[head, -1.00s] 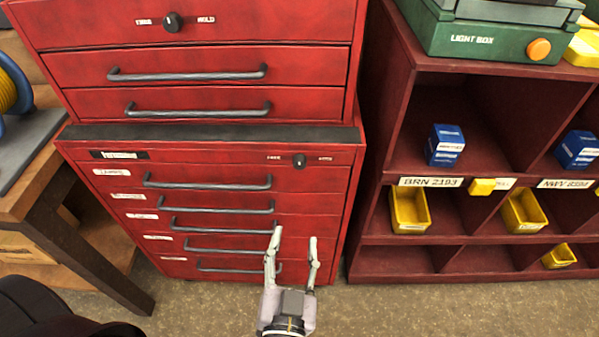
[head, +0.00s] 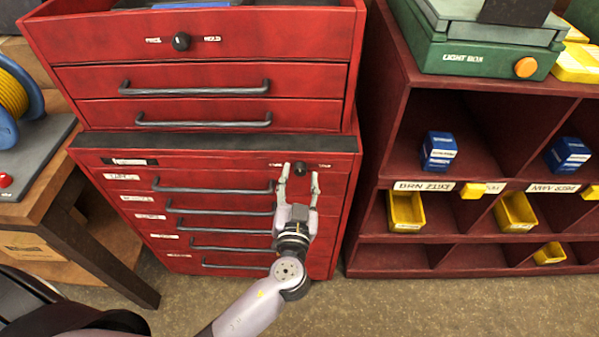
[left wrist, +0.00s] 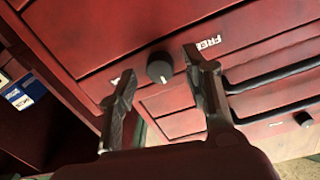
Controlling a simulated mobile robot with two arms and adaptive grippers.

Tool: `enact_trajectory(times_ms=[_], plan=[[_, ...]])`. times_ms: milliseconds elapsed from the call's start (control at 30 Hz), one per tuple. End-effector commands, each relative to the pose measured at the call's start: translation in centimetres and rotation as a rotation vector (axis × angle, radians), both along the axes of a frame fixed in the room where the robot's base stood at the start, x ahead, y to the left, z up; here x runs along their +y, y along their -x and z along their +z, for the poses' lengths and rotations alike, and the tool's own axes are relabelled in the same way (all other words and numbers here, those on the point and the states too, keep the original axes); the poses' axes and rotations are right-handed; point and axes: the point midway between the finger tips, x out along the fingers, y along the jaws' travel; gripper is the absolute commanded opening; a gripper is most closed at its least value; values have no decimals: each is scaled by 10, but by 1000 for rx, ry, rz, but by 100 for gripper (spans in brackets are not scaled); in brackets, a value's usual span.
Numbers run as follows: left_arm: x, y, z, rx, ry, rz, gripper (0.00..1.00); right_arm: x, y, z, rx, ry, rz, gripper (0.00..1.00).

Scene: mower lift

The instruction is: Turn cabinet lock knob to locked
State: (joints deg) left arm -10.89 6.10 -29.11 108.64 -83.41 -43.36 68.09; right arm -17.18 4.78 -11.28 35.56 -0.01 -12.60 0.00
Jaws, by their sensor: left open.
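The lower red cabinet (head: 330,230) has a small black lock knob (head: 300,168) at its top right, between two small labels. My left gripper (head: 300,180) is open, with its two fingertips on either side of this knob in the head view. In the left wrist view the dark round knob (left wrist: 160,68) lies beyond and between the open fingers (left wrist: 158,72), with a visible gap on each side. A pale mark shows on the knob. The label on its right there reads FREE; a finger mostly hides the other label. My right gripper is not in view.
The upper red chest has its own black knob (head: 181,41) between two labels. Drawer handles (head: 212,186) stick out left of my gripper. A dark red shelf (head: 400,120) with blue boxes and yellow bins stands to the right. A wooden bench (head: 70,225) stands left.

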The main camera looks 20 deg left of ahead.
Motion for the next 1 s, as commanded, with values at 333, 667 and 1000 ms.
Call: enact_trajectory(times_ms=[333,667,1000], plan=[[2,-8,0,0,0,0,45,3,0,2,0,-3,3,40],[2,-8,0,0,0,0,27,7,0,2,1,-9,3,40],[2,-8,0,0,0,0,4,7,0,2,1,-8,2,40]])
